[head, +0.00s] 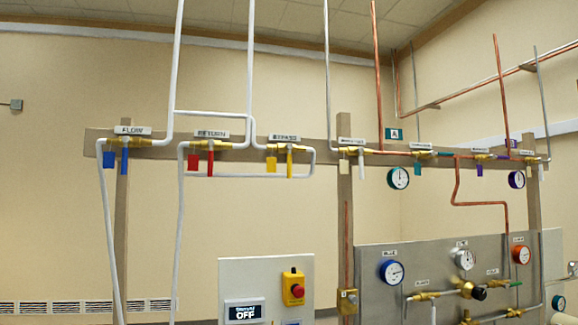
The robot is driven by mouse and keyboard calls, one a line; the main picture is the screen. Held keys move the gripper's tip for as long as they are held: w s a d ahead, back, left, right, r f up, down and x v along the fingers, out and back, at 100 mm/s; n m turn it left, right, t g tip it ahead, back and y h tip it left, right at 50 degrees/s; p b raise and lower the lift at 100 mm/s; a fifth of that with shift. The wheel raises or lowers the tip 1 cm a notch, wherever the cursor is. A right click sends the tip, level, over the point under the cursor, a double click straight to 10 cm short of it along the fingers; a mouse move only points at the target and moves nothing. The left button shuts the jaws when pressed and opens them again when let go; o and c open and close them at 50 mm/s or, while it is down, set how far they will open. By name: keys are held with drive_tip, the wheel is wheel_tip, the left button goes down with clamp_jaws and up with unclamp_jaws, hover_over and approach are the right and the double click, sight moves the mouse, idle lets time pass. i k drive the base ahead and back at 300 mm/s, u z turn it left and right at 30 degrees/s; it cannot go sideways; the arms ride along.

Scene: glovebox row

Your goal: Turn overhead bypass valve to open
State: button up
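The bypass valve (285,147) is a brass valve on the overhead wooden rail, under a small white label (284,137) that seems to read BYPASS. Its yellow lever (289,164) hangs straight down, across the line of the horizontal valve body. A yellow tag (271,164) hangs just left of the lever. White pipe joins the valve on both sides. My gripper is not in view.
Left along the rail (327,151) are the return valve with a red lever (210,163) and the flow valve with a blue lever (124,161). Several more valves sit to the right. Below stand a white panel with a red button (297,291) and a grey gauge panel (375,300).

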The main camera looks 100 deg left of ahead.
sight(288, 146)
drive_tip(key=z, duration=0.65)
drive_tip(key=k, duration=0.15)
drive_tip(key=u, duration=2.55)
drive_tip(key=k, duration=0.15)
drive_tip(key=u, duration=1.6)
drive_tip(key=k, duration=0.65)
drive_tip(key=z, duration=0.2)
drive_tip(key=i, duration=0.45)
